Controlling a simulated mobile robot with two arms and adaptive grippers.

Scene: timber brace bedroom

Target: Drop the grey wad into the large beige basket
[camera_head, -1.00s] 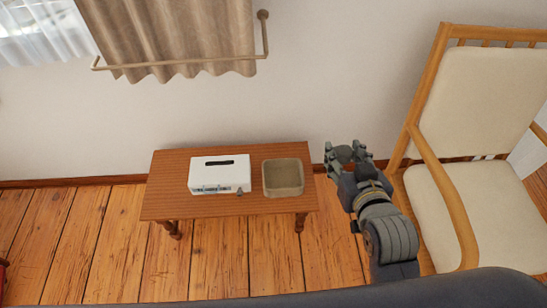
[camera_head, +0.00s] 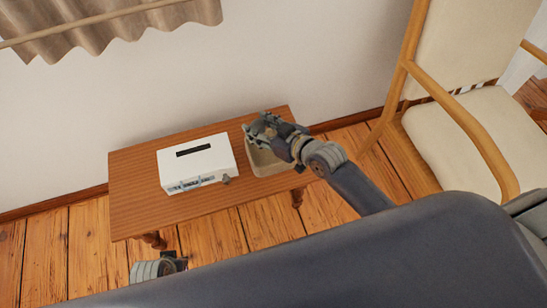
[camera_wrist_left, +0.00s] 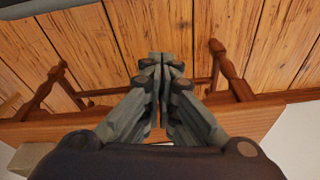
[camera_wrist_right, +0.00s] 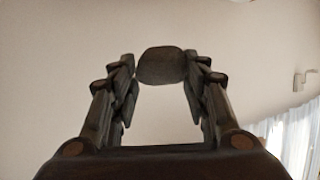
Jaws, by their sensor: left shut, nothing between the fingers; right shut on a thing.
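The large beige basket (camera_head: 272,164) stands on the right part of the small wooden table in the head view. My right gripper (camera_head: 257,127) shows over the basket's back left part and hides much of its opening; its height above the rim is hard to tell. In the right wrist view, the grey wad (camera_wrist_right: 161,65), a rounded grey-brown lump, sits between the fingertips, and the gripper is shut on it. My left gripper (camera_wrist_left: 162,62) is shut and empty in the left wrist view. In the head view, part of my left arm shows at the bottom edge.
A cream chair (camera_head: 455,140) stands to the right.

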